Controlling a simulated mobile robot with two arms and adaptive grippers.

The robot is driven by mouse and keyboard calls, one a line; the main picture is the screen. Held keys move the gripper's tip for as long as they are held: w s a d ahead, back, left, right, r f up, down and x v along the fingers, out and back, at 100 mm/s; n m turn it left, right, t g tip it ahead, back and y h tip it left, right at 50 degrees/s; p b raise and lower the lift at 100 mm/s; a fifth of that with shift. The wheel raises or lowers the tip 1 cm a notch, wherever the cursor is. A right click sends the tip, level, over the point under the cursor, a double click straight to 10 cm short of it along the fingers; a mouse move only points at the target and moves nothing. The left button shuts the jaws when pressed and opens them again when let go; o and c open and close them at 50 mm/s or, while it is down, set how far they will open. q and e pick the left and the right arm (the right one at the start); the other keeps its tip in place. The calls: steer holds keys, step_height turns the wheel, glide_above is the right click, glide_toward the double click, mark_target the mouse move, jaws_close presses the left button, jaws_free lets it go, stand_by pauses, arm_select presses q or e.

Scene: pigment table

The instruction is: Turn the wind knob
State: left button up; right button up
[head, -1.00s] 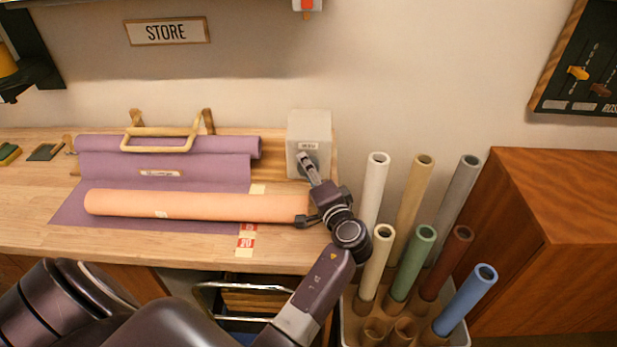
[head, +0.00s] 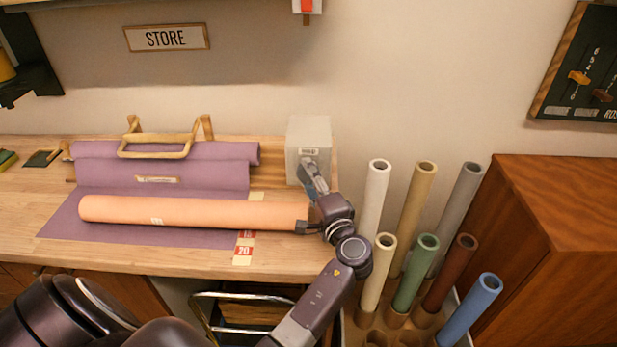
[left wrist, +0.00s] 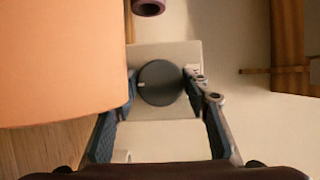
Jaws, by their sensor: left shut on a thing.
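The wind knob (left wrist: 160,83) is a dark round disc with a pale mark, on the front of a pale box (head: 308,133) at the table's right end. In the left wrist view it sits between my two fingers. My left gripper (head: 310,170) is shut on the knob, which it mostly hides in the head view. The fingers show on either side of the knob in the left wrist view. My right gripper is in neither view.
A peach roll (head: 190,211) lies left of my wrist over purple sheeting (head: 100,225), close to the gripper. Several coloured tubes (head: 420,262) stand upright in a bin to the right. A wooden cabinet (head: 575,205) is farther right.

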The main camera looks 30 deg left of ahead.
arm_select(q)
steer(key=o, duration=1.1)
steer(key=shift+d, duration=0.1)
steer(key=shift+v, duration=3.7)
